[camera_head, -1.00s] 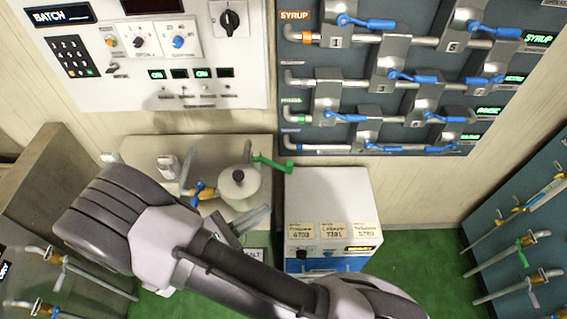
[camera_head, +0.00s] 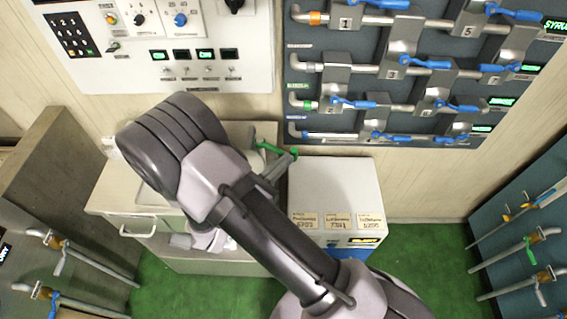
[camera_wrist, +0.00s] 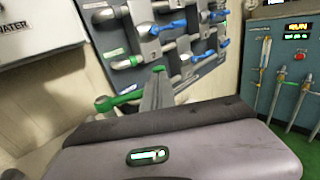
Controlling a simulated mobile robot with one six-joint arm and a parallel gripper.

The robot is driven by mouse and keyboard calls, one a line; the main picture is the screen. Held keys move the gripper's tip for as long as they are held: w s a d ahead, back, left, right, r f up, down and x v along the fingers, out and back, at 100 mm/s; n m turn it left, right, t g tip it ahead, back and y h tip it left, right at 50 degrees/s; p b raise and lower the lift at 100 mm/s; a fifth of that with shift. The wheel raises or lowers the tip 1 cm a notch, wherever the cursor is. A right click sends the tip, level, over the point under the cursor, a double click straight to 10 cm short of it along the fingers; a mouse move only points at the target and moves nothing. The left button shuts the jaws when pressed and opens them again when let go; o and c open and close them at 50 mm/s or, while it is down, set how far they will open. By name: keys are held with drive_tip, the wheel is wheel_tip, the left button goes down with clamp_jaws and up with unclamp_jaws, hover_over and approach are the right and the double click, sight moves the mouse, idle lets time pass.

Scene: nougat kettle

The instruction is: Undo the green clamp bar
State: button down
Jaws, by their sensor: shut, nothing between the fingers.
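The green clamp bar (camera_head: 275,150) is a short green handle at the far side of the kettle, partly hidden behind my arm in the head view. In the wrist view the bar (camera_wrist: 122,97) runs from a round green end on the left towards my fingers, and a green tip shows at their far end. My gripper (camera_wrist: 157,78) is shut and empty, its fingers close beside the bar. I cannot tell whether they touch it. In the head view my gripper (camera_head: 287,160) is near the bar's right end. The kettle (camera_head: 256,163) is almost wholly hidden by my arm.
A white box (camera_head: 335,183) with labels stands right of the kettle. The valve board (camera_head: 335,78) with blue handles and the batch panel (camera_head: 255,50) are on the wall behind. A handled cabinet (camera_head: 110,200) stands left. Racks with rods flank both sides. Green floor is clear in front.

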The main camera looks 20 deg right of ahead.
drive_tip(key=shift+d, duration=0.1)
drive_tip(key=shift+p+x, duration=0.75)
drive_tip(key=shift+x, duration=0.25)
drive_tip(key=shift+s, duration=0.15)
